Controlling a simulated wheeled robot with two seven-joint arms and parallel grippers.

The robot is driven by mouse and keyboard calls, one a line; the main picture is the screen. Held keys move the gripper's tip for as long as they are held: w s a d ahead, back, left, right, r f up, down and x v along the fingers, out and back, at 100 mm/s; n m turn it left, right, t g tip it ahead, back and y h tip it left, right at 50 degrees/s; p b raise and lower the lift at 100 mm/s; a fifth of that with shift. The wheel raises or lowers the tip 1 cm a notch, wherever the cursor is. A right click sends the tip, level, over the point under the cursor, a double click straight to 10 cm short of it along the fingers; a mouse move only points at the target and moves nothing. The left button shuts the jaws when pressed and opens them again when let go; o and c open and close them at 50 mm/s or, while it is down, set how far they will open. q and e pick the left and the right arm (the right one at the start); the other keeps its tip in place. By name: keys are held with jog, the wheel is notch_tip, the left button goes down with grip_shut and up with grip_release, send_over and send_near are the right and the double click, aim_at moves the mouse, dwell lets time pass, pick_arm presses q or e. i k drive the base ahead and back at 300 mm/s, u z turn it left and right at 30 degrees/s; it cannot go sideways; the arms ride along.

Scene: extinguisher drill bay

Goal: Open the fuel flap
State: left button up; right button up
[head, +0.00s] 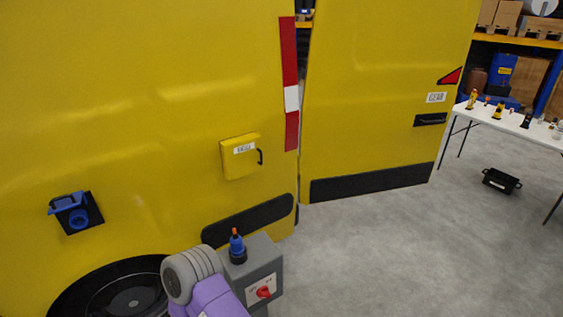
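The fuel flap appears to be the small yellow square panel (238,160) on the side of the yellow vehicle (150,90). It carries a small white label too blurred to read and a black handle (260,157) on its right edge. The panel stands slightly proud of the body and looks shut. A purple and grey link of my arm shows at the bottom middle, below the panel and apart from it. No fingers of either gripper are in view.
A grey box (262,270) with a red knob and a blue-and-orange top stands below the panel. A blue socket (75,212) is on the vehicle's left. A yellow door (380,90) stands right. A white table (530,130) and black crate (502,181) are far right; grey floor between is clear.

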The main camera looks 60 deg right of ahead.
aim_at(243, 157)
jog(key=z, duration=1.6)
